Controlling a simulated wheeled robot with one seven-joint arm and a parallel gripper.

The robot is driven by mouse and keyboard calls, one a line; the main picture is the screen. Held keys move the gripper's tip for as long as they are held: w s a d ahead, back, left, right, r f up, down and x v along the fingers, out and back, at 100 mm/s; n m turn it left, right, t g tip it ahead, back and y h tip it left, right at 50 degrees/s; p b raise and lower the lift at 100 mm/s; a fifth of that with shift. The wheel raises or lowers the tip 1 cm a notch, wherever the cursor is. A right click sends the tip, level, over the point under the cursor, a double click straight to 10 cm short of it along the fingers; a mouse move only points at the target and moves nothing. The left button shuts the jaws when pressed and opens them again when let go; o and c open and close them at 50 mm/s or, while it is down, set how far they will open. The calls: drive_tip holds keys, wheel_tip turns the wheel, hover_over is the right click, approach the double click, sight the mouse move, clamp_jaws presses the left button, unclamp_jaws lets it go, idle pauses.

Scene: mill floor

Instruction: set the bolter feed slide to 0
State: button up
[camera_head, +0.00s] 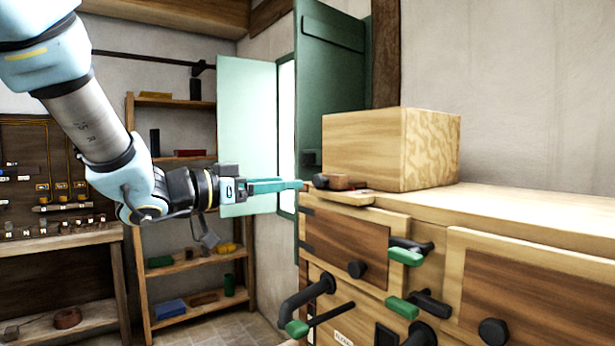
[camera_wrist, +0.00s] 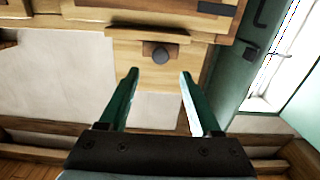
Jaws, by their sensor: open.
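My gripper (camera_head: 300,185) reaches in from the left at the left end of the wooden cabinet top. In the wrist view my gripper (camera_wrist: 159,74) is open, its two teal fingers apart with nothing between them. A small round knob (camera_head: 338,182) sits on a thin wooden plate (camera_head: 345,198) just beyond the fingertips. In the wrist view a dark round knob (camera_wrist: 160,54) on a pale wooden board (camera_wrist: 125,50) lies just past the fingertips, between their lines. This looks like the feed slide. No scale or number is readable on it.
A wooden box (camera_head: 365,150) stands on the cabinet (camera_head: 520,205) behind the knob. Green-tipped black handles (camera_head: 405,256) stick out from the cabinet front below. A green shutter (camera_head: 335,90) stands by the window at the back. Shelves (camera_head: 190,255) are at the left.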

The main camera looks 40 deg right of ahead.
sight(316, 180)
drive_tip(key=d+p, duration=0.2)
drive_tip(key=d, duration=0.6)
drive_tip(key=shift+s, duration=0.2)
clamp_jaws()
idle(1.1)
